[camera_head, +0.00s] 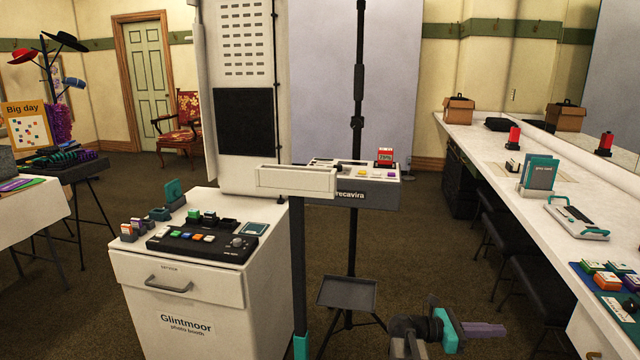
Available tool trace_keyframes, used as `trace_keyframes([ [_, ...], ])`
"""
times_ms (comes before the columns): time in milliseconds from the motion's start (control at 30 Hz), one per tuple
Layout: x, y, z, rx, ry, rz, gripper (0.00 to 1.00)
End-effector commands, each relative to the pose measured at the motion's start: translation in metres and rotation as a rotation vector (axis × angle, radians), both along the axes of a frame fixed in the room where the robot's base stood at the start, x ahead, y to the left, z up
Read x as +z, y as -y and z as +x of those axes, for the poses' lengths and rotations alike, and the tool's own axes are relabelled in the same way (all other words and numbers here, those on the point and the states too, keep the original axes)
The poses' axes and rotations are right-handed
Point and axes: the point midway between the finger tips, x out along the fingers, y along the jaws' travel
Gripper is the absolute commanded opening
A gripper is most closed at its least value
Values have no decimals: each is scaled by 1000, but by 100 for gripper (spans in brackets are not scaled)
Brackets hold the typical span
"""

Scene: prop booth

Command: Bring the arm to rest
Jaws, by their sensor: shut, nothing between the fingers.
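My gripper (498,329) shows at the bottom of the view, right of centre, with its purple fingers pointing right. The fingers look closed together and nothing is held between them. The teal and dark wrist parts of my arm are left of the fingers. The gripper is over the brown floor, apart from the cabinet on the left and the long counter on the right. The rest of my arm is cut off by the bottom edge.
A white photo booth cabinet (190,330) with a button panel (203,244) stands left. A small dark stand (348,293) is left of my gripper. A long white counter (520,210) runs along the right, with dark stools (535,285) beneath. Carpet is clear toward the back.

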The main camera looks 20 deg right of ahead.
Motion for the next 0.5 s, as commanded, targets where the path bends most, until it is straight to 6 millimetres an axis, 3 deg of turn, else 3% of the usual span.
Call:
trace_keyframes([
  [233,-46,-60,11,73,-47,149,0],
  [500,-114,-130,-3,98,-5,337,0],
])
